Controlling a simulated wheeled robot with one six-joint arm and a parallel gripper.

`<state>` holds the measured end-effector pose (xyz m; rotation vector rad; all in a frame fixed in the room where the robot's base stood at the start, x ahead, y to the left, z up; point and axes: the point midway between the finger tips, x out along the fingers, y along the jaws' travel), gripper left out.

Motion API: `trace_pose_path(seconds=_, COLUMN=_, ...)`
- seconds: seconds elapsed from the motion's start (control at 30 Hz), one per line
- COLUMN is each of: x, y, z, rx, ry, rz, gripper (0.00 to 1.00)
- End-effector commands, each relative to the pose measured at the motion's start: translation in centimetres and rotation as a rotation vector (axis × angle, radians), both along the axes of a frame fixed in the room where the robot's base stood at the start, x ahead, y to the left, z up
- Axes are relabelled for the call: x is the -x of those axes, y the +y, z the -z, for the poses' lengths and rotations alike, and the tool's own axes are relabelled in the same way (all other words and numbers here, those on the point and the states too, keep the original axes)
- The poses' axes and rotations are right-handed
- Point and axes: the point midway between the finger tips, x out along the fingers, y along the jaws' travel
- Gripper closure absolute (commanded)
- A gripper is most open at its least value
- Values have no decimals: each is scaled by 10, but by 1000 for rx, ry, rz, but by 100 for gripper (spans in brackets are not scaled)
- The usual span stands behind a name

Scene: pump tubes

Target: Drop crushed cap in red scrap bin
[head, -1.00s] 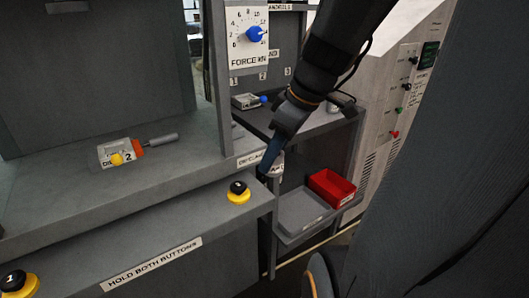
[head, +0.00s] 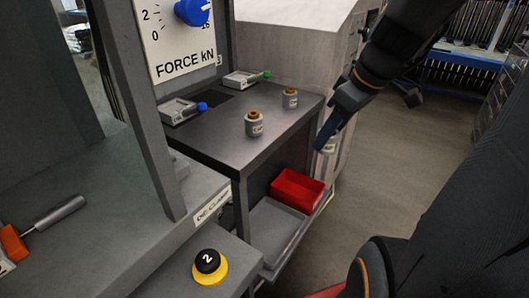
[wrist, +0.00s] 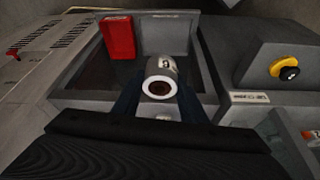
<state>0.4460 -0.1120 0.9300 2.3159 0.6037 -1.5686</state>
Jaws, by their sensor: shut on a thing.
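The red scrap bin (head: 298,190) is open-topped and sits on a low shelf under the dark worktop. It also shows in the wrist view (wrist: 118,38), toward the upper left. My gripper (head: 322,147) points down just right of the worktop's edge, higher than the bin and not clearly over it. Its blue fingers (wrist: 160,92) are shut on a small grey cylinder with a label, which I take as the crushed cap (wrist: 160,76). The cap shows a pale ring with a brown centre. I cannot tell how deformed it is.
A grey tray (head: 268,232) lies beside the bin. Two similar capped cylinders (head: 255,125) and two die blocks (head: 182,110) stand on the worktop (head: 215,147). Open floor (head: 385,165) lies to the right.

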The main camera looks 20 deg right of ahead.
Motion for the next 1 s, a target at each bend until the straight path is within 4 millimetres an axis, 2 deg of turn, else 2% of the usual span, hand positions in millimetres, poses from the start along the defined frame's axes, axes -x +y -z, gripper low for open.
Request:
trace_pose_path(seconds=0.03, x=-15, y=-6, z=25, rx=0, ry=7, rz=30, gripper=91)
trace_pose_path(seconds=0.4, x=-108, y=-51, z=150, rx=7, ry=22, rz=277, gripper=91)
trace_pose_path(seconds=0.8, x=-204, y=-84, z=294, rx=7, ry=7, rz=520, gripper=91)
trace_pose_path(seconds=0.9, x=-221, y=-90, z=323, rx=6, ry=0, rz=566, gripper=91)
trace_pose_path(seconds=1.0, x=-233, y=-94, z=342, rx=4, ry=-6, rz=601, gripper=91)
